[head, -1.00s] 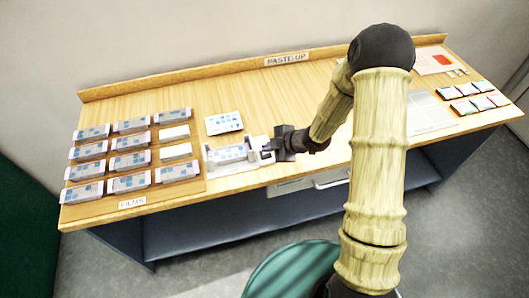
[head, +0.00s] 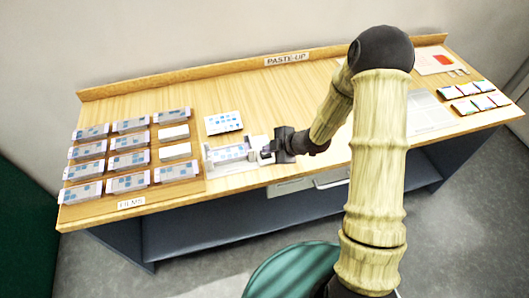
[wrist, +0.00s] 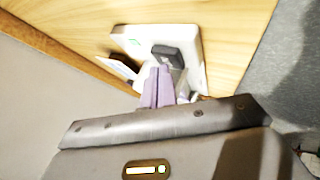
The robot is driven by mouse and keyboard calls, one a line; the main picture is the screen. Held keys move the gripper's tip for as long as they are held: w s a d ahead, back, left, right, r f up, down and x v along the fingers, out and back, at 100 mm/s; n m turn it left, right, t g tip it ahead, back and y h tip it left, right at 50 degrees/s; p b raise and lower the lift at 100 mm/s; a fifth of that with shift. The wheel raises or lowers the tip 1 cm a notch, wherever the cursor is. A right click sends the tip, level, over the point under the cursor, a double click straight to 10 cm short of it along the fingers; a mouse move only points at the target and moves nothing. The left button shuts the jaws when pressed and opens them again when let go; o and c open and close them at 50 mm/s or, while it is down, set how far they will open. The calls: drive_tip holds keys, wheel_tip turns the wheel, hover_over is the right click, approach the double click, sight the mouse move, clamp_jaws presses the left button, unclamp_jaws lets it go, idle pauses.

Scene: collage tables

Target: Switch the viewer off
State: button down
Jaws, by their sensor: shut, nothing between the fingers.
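The viewer (head: 216,165) is a pale, flat device at the table's front edge, with a film showing blue patches on it. My gripper (head: 266,154) is at its right end, with the fingers pointing left toward it. In the wrist view, the shut purple-grey fingers (wrist: 160,84) reach toward the viewer's white body (wrist: 132,40). A dark block (wrist: 176,54) on the viewer is just beyond the fingertips. I cannot tell whether the fingers touch it. Whether the viewer is lit is not clear.
A white card with blue patches (head: 223,122) lies behind the viewer. Several film boxes (head: 130,142) stand in rows at the left by the FILMS label (head: 131,203). Bare wood lies behind my gripper. Papers and small coloured stacks (head: 480,103) are at the right.

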drive_tip(key=shift+f, duration=0.2)
idle(0.4)
drive_tip(key=shift+r+p, duration=0.4)
drive_tip(key=shift+r, duration=0.3)
wheel_tip(320, 180, up, 6)
drive_tip(key=p, duration=0.5)
